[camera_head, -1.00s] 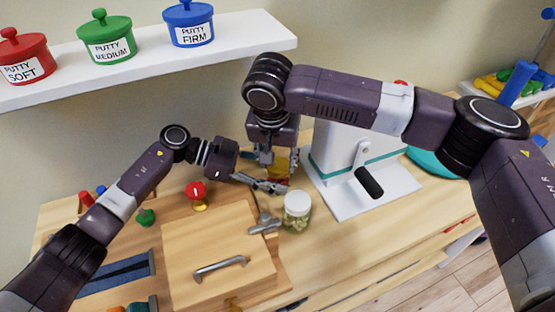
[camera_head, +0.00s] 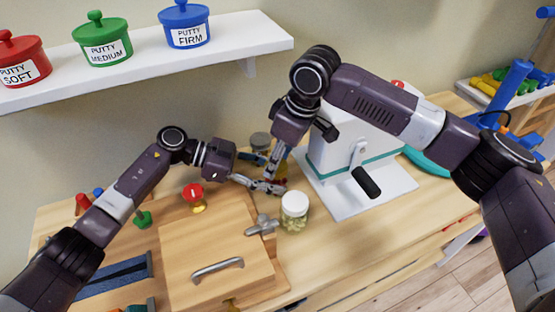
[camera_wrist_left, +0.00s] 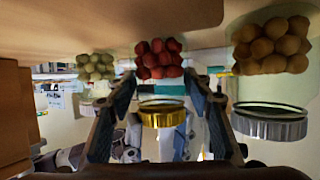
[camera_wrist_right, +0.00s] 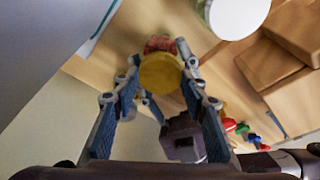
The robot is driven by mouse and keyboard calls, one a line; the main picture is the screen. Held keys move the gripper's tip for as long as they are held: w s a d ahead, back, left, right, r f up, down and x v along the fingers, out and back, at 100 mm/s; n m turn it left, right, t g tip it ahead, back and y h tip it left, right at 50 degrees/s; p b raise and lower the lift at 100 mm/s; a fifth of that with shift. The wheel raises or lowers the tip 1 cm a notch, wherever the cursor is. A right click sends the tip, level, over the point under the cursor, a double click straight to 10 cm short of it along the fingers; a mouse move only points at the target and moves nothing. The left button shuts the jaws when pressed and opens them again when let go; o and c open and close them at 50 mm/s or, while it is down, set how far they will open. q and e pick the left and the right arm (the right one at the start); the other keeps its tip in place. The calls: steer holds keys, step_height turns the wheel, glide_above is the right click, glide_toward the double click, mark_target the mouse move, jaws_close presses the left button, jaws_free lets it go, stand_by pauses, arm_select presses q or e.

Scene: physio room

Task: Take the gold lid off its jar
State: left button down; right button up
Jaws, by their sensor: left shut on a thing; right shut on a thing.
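The jar (camera_wrist_left: 160,60) holds red balls and has a gold lid (camera_wrist_left: 163,116); it appears upside down in the left wrist view, between my left fingers. My left gripper (camera_head: 277,187) is shut on the jar's body, low by the counter. My right gripper (camera_head: 271,178) reaches down from above, its fingers shut around the gold lid, which faces the camera in the right wrist view (camera_wrist_right: 160,73). The red balls show just beyond the lid there. In the head view the fingers hide most of the jar. I cannot tell whether the lid has turned or lifted.
A white-lidded jar (camera_head: 295,207) stands close in front of my grippers, beside a wooden board with a handle (camera_head: 217,262). A grey-lidded jar (camera_head: 260,141) stands behind. A white device with a crank (camera_head: 360,165) is close on the right. A shelf (camera_head: 150,65) hangs above left.

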steer(key=o, duration=1.3)
